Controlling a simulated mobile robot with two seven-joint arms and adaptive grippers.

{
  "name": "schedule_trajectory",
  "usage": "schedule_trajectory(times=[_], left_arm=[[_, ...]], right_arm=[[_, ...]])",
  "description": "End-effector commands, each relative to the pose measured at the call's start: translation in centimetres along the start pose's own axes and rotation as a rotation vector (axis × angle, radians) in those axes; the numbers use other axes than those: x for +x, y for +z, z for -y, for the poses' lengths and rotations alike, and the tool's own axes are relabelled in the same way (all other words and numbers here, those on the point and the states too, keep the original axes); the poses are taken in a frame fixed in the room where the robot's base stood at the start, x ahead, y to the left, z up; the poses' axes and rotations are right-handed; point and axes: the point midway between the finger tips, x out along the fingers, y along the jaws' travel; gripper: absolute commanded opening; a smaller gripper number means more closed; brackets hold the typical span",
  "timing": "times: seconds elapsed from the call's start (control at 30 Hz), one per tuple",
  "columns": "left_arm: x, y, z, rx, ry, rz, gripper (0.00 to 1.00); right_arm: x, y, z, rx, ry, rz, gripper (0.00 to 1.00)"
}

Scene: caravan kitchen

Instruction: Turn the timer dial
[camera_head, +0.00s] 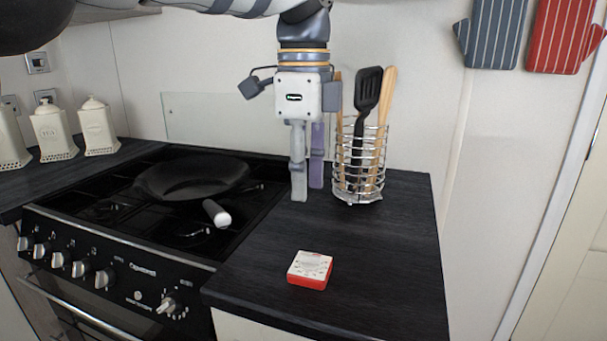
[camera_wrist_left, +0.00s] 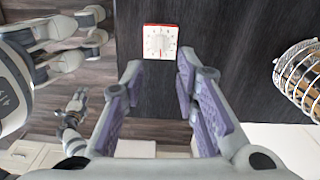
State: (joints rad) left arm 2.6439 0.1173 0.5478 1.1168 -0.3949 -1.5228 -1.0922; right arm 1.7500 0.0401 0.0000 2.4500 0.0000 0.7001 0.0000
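The timer (camera_head: 310,268) is a small square block with a white face and a red base. It lies on the dark counter to the right of the cooker. In the left wrist view its dial face (camera_wrist_left: 160,41) shows at the top, just beyond the fingertips and roughly centred between them. My left gripper (camera_head: 307,197) points down above the counter, behind the timer and apart from it. In the left wrist view its two fingers (camera_wrist_left: 160,68) are spread with nothing between them.
A wire utensil holder (camera_head: 358,187) with spatulas stands close to the right of my left gripper. A black pan (camera_head: 192,178) sits on the hob, its handle pointing towards the counter. White canisters (camera_head: 53,132) stand at the left. The counter around the timer is clear.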

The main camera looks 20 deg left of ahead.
Motion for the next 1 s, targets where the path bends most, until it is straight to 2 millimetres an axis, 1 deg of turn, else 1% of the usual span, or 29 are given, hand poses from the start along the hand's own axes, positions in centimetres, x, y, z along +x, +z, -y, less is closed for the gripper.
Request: schedule_trajectory(times=[0.07, 0.1, 0.17, 0.27, 0.3, 0.37, 0.4, 0.5, 0.6, 0.67, 0.77, 1.0], left_arm=[[0.0, 0.0, 0.0, 0.0, 0.0, 0.0, 0.28], [0.0, 0.0, 0.0, -0.005, 0.0, 0.0, 0.37], [0.1, -0.1, 0.0, -0.062, 0.002, 0.002, 0.49], [0.4, -0.3, 0.0, -0.372, 0.007, 0.007, 0.49], [0.5, -0.5, 0.0, -0.549, 0.008, 0.009, 0.49], [0.6, -0.7, 0.0, -0.816, 0.008, 0.012, 0.49], [0.6, -0.8, 0.0, -0.984, 0.006, 0.011, 0.49], [0.5, -1.0, 0.1, -1.327, 0.003, 0.007, 0.49], [0.4, -1.2, 0.1, -1.525, 0.001, 0.004, 0.49], [0.5, -1.2, 0.0, -1.577, 0.0, 0.003, 0.49], [1.7, -1.1, -0.1, -1.592, 0.0, 0.002, 0.49], [7.8, -1.2, -0.1, -1.588, 0.0, -0.001, 0.49]], right_arm=[[0.0, 0.0, 0.0, 0.0, 0.0, 0.0, 0.4], [0.0, 0.0, 0.0, 0.0, 0.0, 0.0, 0.4], [0.1, 0.1, 0.0, 0.0, 0.0, 0.003, 0.4], [0.4, 0.4, 0.0, 0.0, 0.001, 0.015, 0.4], [0.6, 0.5, 0.0, 0.0, 0.001, 0.021, 0.4], [0.8, 0.7, 0.0, 0.0, 0.001, 0.029, 0.4], [0.9, 0.8, 0.0, 0.0, 0.001, 0.034, 0.4], [1.1, 1.0, 0.0, 0.0, 0.002, 0.041, 0.4], [1.2, 1.0, -0.1, 0.0, 0.002, 0.044, 0.4], [1.1, 1.0, 0.0, 0.0, 0.002, 0.042, 0.4], [0.9, 0.8, 0.0, 0.0, 0.001, 0.032, 0.4], [0.2, 0.1, 0.0, 0.0, 0.0, 0.006, 0.4]])
